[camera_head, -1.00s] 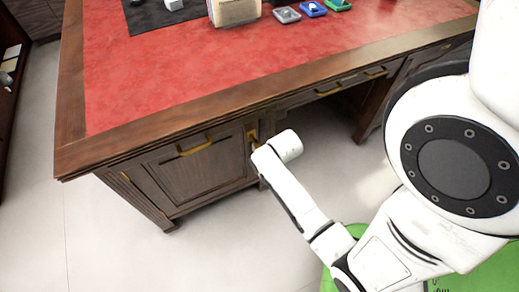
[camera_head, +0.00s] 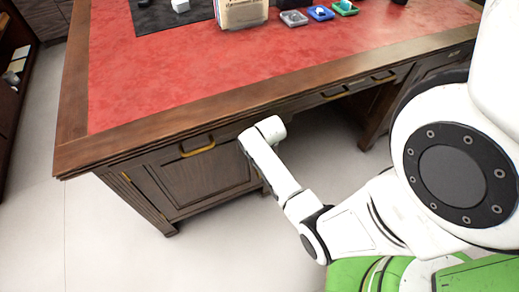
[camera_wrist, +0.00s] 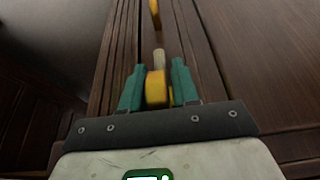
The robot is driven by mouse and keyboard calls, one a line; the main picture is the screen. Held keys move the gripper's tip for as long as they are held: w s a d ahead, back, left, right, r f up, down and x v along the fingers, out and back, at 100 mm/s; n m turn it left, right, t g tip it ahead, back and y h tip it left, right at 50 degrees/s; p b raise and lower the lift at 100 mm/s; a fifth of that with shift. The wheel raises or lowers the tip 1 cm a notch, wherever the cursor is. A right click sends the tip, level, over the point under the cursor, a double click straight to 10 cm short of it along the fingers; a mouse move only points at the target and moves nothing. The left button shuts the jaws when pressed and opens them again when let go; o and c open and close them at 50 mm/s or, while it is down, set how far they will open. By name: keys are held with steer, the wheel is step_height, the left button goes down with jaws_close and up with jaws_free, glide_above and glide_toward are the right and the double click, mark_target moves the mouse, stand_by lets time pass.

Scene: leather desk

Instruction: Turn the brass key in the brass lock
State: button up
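In the wrist view, the brass key (camera_wrist: 157,88) has its round yellow bow between the two teal fingers of my gripper (camera_wrist: 158,86). The fingers appear to touch it on both sides. A paler shaft (camera_wrist: 159,58) extends ahead of the bow, towards the wood. A brass piece (camera_wrist: 154,12) shows at the top edge on the desk's wood; I cannot tell if it is the lock. Whether the key's tip is in a keyhole cannot be seen. In the head view, my white wrist hides the fingers, key and lock at the desk front.
The wooden desk (camera_head: 150,140) has a red leather top, brass drawer handles (camera_head: 198,147) and a cabinet door below. A paper holder (camera_head: 240,12) and several small coloured trays (camera_head: 320,13) stand at the back. The floor in front is clear.

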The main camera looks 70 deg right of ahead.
jaws_close()
stand_by(0.6)
